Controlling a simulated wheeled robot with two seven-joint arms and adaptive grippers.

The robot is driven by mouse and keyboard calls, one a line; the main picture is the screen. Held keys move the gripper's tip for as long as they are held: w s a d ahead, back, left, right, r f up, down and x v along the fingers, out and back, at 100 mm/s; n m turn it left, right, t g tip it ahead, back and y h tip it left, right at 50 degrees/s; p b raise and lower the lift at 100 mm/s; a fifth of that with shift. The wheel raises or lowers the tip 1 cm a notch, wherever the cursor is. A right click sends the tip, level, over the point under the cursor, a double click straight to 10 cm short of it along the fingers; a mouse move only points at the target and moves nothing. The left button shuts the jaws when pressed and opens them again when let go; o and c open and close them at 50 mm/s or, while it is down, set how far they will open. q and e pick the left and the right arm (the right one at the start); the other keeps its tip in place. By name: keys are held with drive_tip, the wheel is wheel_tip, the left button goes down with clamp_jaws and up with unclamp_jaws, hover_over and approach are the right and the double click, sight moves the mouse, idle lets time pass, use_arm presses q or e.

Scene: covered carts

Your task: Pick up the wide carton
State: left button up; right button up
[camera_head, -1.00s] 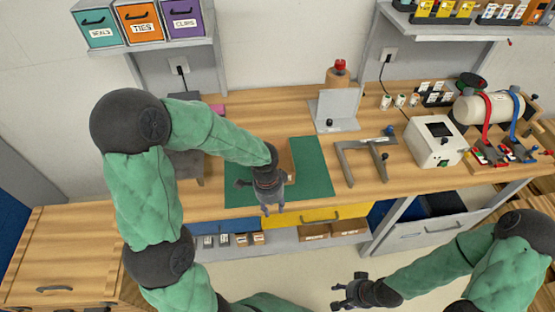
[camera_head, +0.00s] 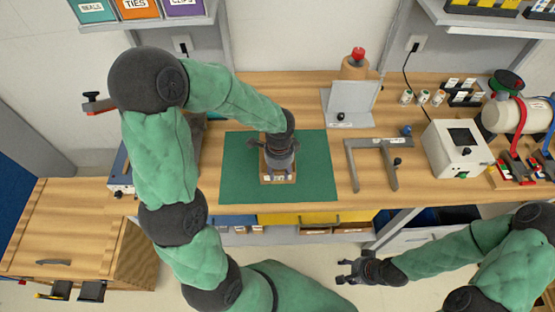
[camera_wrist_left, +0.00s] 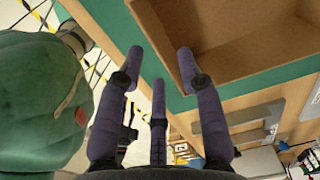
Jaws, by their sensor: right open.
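A brown open-topped carton (camera_head: 264,166) stands on the green mat (camera_head: 318,177) on the workbench. In the head view my left gripper (camera_head: 279,170) is over it and hides much of it. In the left wrist view the carton (camera_wrist_left: 235,65) fills the upper right, with its inside showing. The fingers of my left gripper (camera_wrist_left: 161,62) are spread apart. One finger overlaps the carton's wall and inside, while the others are outside the wall. I cannot tell whether any finger touches it. My right gripper (camera_head: 358,268) is open and empty, in front of the bench.
A grey bracket frame (camera_head: 372,163) lies right of the mat. A white device (camera_head: 455,148) stands further right, and a grey angle plate (camera_head: 348,105) stands behind. A yellow drawer (camera_head: 300,218) is under the bench front. The mat's right part is clear.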

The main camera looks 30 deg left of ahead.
sight(278, 184)
use_arm(q)
drive_tip(key=shift+f, duration=0.75)
drive_tip(key=f+b, duration=0.1)
drive_tip(key=f, duration=0.3)
drive_tip(key=shift+a+f+b, duration=0.15)
drive_tip(key=shift+a+b, duration=0.05)
drive_tip(key=shift+b, duration=0.2)
clamp_jaws()
